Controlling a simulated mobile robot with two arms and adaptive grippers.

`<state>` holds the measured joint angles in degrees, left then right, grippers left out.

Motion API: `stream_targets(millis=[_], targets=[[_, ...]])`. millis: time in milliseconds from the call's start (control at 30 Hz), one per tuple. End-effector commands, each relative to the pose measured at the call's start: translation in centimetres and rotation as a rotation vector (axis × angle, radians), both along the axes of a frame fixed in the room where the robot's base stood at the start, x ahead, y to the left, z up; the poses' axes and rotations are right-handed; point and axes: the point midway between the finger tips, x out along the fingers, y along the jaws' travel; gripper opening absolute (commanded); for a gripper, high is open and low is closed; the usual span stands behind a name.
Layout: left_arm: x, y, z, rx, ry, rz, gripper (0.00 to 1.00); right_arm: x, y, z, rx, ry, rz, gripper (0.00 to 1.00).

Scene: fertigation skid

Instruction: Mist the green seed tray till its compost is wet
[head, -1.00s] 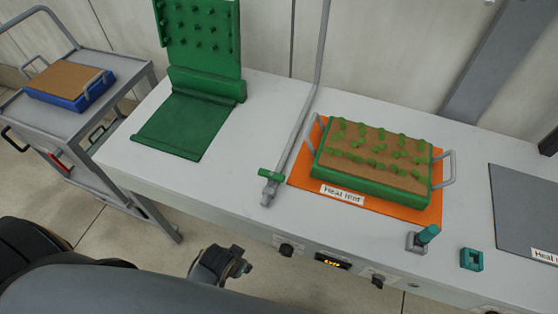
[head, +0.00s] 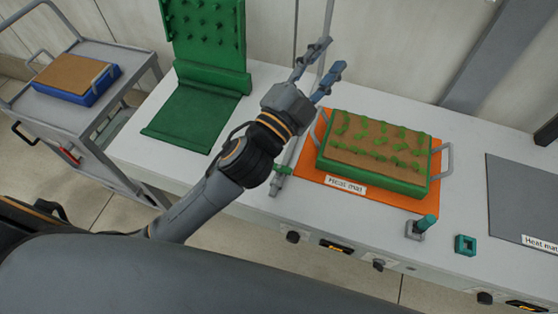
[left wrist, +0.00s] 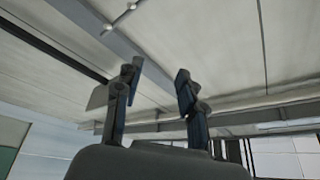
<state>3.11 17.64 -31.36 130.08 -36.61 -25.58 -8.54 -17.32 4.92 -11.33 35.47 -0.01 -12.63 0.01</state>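The green seed tray (head: 372,180) stands on an orange heat mat (head: 398,202) with a white label. Its compost (head: 378,142) is light brown with rows of small green seedlings; no spray shows on it. A grey pipe (head: 285,186) with a green handle (head: 281,169) is left of the mat, partly hidden by my left arm. My left gripper (head: 330,62) is raised behind and left of the tray, open and empty, in front of the pipe's upper part. The left wrist view also shows its two fingers (left wrist: 158,80) apart with nothing between them. My right gripper is out of view.
A green pegged stand (head: 200,110) is at the bench's left. A teal knob on a grey block (head: 423,225) and a teal square piece (head: 465,244) are at the front right, near a grey mat (head: 520,205). A trolley (head: 50,125) carries a blue tray (head: 80,95).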

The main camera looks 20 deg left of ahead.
Motion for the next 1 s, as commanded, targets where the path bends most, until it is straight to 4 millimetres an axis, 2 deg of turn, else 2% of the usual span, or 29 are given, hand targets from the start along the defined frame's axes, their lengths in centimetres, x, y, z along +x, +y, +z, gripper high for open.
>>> stream_targets(millis=[33, 100, 200, 267, 300, 367, 400, 467, 533, 633, 700, 833, 867, 900, 1000], targets=[[-0.8, -2.8, 3.0, 0.090, -0.165, -0.080, 0.40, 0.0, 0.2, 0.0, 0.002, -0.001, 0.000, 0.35], [-3.0, -6.8, 5.8, 0.225, -0.393, -0.201, 0.40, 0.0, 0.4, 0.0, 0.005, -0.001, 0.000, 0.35], [-7.2, -12.0, 7.1, 0.439, -0.701, -0.382, 0.40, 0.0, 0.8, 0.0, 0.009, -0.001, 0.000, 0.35], [-9.8, -14.6, 6.2, 0.580, -0.872, -0.495, 0.40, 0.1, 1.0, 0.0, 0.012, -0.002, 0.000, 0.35], [-11.4, -15.9, 5.0, 0.677, -0.980, -0.576, 0.40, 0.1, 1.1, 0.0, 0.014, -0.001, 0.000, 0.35], [-13.3, -17.2, 2.4, 0.835, -1.132, -0.698, 0.40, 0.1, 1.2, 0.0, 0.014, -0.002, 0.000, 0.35], [-14.3, -17.5, 0.2, 0.945, -1.222, -0.785, 0.40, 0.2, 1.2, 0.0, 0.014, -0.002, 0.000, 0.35], [-15.0, -17.2, -3.4, 1.117, -1.340, -0.921, 0.40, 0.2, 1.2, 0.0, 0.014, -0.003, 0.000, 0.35], [-14.8, -15.4, -7.9, 1.330, -1.447, -1.089, 0.40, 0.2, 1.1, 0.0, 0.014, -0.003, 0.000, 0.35], [-12.6, -10.7, -13.3, 1.638, -1.521, -1.337, 0.40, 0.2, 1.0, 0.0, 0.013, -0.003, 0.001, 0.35], [-10.5, -6.6, -15.7, 1.834, -1.516, -1.507, 0.40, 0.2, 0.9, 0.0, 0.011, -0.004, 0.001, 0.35], [-6.8, 0.7, -17.4, 2.120, -1.421, -1.763, 0.40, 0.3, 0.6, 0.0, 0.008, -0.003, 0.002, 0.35], [-6.1, 2.1, -17.4, -2.159, 1.387, 1.801, 0.40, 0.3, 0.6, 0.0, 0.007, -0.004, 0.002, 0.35], [-5.4, 3.6, -17.4, -2.141, 1.307, 1.795, 0.40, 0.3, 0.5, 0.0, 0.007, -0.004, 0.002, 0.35], [-4.4, 6.2, -17.1, -2.111, 1.180, 1.787, 0.40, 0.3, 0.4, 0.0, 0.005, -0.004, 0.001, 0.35]])
